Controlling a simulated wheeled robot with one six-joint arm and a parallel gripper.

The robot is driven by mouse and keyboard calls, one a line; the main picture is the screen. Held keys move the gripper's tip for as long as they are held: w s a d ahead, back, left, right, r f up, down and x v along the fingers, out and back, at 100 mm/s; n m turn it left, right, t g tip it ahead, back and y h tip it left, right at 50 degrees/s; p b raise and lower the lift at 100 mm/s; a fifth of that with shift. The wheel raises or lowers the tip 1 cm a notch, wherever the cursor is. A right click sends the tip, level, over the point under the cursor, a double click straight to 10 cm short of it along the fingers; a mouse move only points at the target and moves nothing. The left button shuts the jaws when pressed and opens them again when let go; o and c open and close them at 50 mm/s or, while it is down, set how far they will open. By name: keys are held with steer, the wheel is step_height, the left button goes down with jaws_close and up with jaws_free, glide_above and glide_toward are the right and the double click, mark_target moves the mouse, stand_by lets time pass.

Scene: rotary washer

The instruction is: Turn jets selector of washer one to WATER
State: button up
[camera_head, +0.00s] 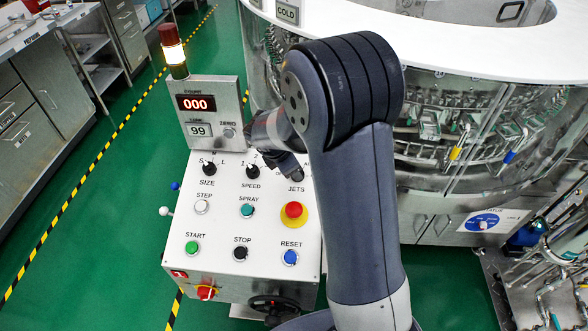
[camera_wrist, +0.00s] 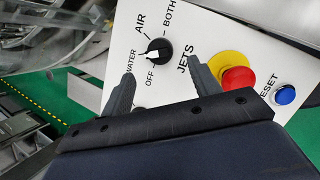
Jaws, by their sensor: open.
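The jets selector (camera_wrist: 158,50) is a round black knob with a white pointer mark on the white panel (camera_wrist: 112,92), in the wrist view. The labels WATER, AIR, BOTH and OFF stand around it, with JETS beside it. The white mark faces lower left, toward the WATER and OFF side; I cannot tell exactly which. My gripper (camera_wrist: 160,70) is open, its fingers spread below the knob to left and right, with nothing between them. I cannot tell whether either touches the panel.
A red emergency button (camera_head: 293,209) on a yellow ring and a blue RESET button (camera_head: 291,257) are close by. The SPEED knob (camera_head: 253,171) and SIZE knob (camera_head: 209,169) sit left of my gripper. The counter box (camera_head: 211,113) and signal lamp (camera_head: 173,51) rise behind.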

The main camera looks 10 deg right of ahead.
steer(key=shift+v, duration=2.15)
steer(key=shift+f, duration=0.15)
steer(key=x, duration=1)
steer(key=shift+w+d+f, duration=0.15)
steer(key=shift+d+f, duration=0.05)
steer(key=shift+f, duration=0.15)
steer(key=shift+r, duration=0.1)
